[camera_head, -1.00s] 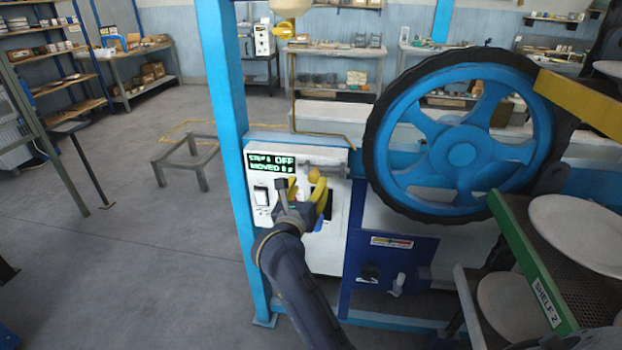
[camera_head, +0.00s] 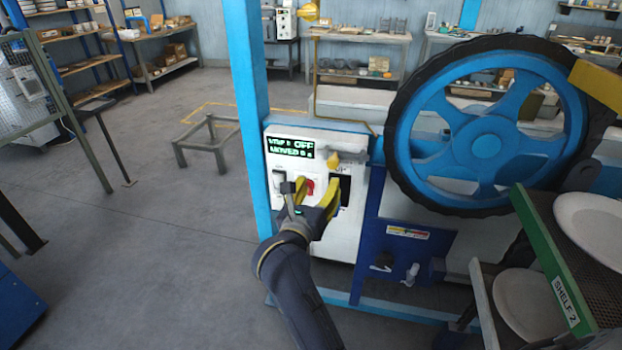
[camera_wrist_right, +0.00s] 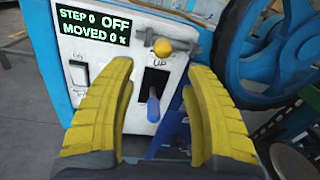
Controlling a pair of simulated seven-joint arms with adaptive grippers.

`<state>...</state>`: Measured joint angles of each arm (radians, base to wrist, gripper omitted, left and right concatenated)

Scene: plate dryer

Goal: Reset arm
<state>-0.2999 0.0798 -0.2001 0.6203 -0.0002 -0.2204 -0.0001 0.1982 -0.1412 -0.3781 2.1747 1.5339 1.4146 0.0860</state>
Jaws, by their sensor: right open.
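My right gripper (camera_head: 318,192) has yellow fingers and is open and empty in front of the white control panel (camera_head: 345,225). In the right wrist view its fingers (camera_wrist_right: 160,100) stand apart on both sides of a blue-handled lever (camera_wrist_right: 153,108) in a dark slot marked UP; they do not touch it. The lever hangs low in the slot. The display (camera_wrist_right: 92,26) reads STEP 0, OFF, MOVED 0. A yellow knob (camera_wrist_right: 162,47) sits above the slot. A red button (camera_head: 309,186) shows partly behind the gripper in the head view. My left gripper is out of view.
A large blue wheel with a black rim (camera_head: 487,146) stands right of the panel. A green-edged rack labelled SHELF 2 (camera_head: 545,255) holds white plates (camera_head: 595,228) at the right. A blue post (camera_head: 252,120) rises left of the panel. Open floor (camera_head: 150,240) lies to the left.

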